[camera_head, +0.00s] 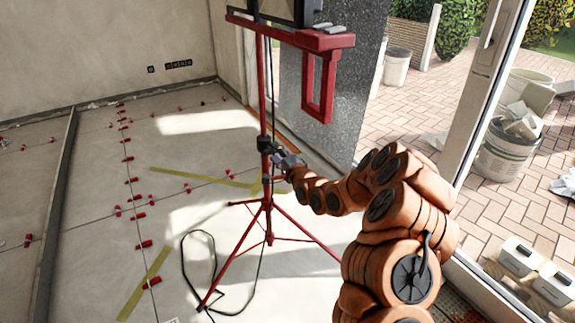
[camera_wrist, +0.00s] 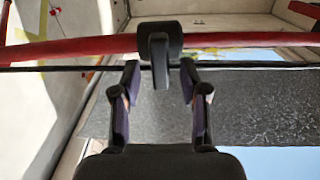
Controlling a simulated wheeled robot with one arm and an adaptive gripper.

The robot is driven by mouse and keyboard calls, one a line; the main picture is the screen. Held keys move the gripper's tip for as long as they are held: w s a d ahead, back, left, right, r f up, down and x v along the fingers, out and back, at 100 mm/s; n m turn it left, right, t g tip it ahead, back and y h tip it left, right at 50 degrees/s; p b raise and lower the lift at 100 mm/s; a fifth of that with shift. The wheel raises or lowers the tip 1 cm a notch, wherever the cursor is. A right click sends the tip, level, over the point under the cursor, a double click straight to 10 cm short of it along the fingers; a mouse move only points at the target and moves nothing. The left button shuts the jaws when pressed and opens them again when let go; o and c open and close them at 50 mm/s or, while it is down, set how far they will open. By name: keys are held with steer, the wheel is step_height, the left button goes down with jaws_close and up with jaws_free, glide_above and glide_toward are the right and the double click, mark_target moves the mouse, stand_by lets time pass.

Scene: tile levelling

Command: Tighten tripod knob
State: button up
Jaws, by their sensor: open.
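The red tripod (camera_head: 262,100) stands on the tiled floor with its legs spread. It carries a lamp on a red crossbar at the top. The black knob (camera_head: 265,144) sits on the tripod's upright pole. In the wrist view, the black knob (camera_wrist: 160,55) is on the red pole (camera_wrist: 220,42), which runs across the picture. My gripper (camera_head: 280,155) is beside the knob on its right. In the wrist view my gripper (camera_wrist: 160,75) is open, with one finger on each side of the knob's downward-hanging part. Gaps show between the fingers and the knob.
A black cable (camera_head: 212,255) loops on the floor left of the tripod legs. Red levelling clips (camera_head: 130,181) and yellow tape (camera_head: 146,283) lie across the tiles. A dark speckled wall panel (camera_head: 350,70) stands behind. Buckets (camera_head: 507,150) stand outside the glass door.

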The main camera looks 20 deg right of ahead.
steer(key=v, duration=1.1)
stand_by(0.3)
steer(key=s+a+r+n+g+p, duration=0.5)
steer(key=s+r+n+g+p, duration=0.35)
steer(key=p, duration=0.35)
steer(key=s+r+n+g+h+p, duration=0.1)
steer(key=s+r+p, duration=0.5)
steer(key=s, duration=0.7)
steer(key=s+d+r+n+g+h+p, duration=0.1)
steer(key=s+r+n+g+h+p, duration=0.1)
steer(key=s+r+g+p, duration=0.4)
steer(key=s+r+n+g+h+p, duration=0.1)
steer(key=s+r+n+g+p, duration=0.2)
steer(key=s+r, duration=1.1)
steer(key=s+p, duration=0.3)
steer(key=s, duration=0.5)
steer(key=shift+d+r+n+g+h, duration=0.25)
steer(key=shift+n+g+h, duration=0.05)
steer(key=shift+n+g, duration=0.05)
